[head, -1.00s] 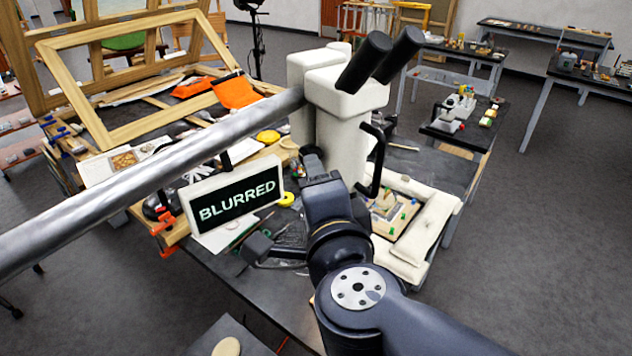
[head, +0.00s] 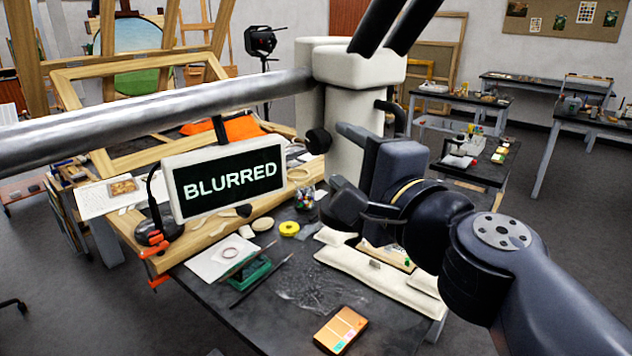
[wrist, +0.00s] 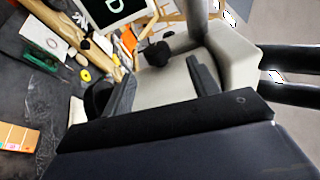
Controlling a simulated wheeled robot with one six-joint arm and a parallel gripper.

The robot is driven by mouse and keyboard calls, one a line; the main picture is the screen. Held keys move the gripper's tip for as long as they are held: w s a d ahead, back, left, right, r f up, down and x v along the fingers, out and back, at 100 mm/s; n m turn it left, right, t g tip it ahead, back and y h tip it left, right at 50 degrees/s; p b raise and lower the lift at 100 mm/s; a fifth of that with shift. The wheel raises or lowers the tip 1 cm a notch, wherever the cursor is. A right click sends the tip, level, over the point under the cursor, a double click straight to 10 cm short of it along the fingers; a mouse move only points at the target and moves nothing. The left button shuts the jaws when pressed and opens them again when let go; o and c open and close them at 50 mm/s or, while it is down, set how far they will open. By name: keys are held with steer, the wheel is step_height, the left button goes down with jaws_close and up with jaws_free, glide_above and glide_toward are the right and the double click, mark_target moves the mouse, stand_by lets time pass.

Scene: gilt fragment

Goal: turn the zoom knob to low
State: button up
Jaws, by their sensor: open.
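A white microscope (head: 352,110) with black eyepieces (head: 392,20) hangs on a thick metal boom (head: 150,115) in the head view. A round black knob (head: 318,141) sticks out from the lower left of its body. It also shows in the wrist view (wrist: 157,54), between and beyond my fingertips. My gripper (head: 340,168) is open beside the microscope, to the right of and a little below the knob, apart from it. In the wrist view, my gripper (wrist: 160,78) has empty space between its fingers. A display (head: 225,180) reads "BLURRED". No knob markings are legible.
The boom and display stand left of the knob. Below are a dark table (head: 290,285), a yellow tape roll (head: 289,229), a green box (head: 248,272), an orange-topped box (head: 341,329) and a pale padded support (head: 375,275). An empty wooden frame (head: 110,115) stands behind.

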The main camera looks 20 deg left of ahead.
mark_target(324, 146)
steer(key=w+a, duration=0.1)
steer(key=a, duration=0.1)
steer(key=w+a+n+g+y+b, duration=0.1)
steer(key=w+a, duration=0.1)
steer(key=w+a+y+b, duration=0.1)
steer(key=w+a, duration=0.1)
steer(key=shift+w+a+n+g, duration=0.15)
steer(key=shift+a+n+g, duration=0.15)
stand_by(0.5)
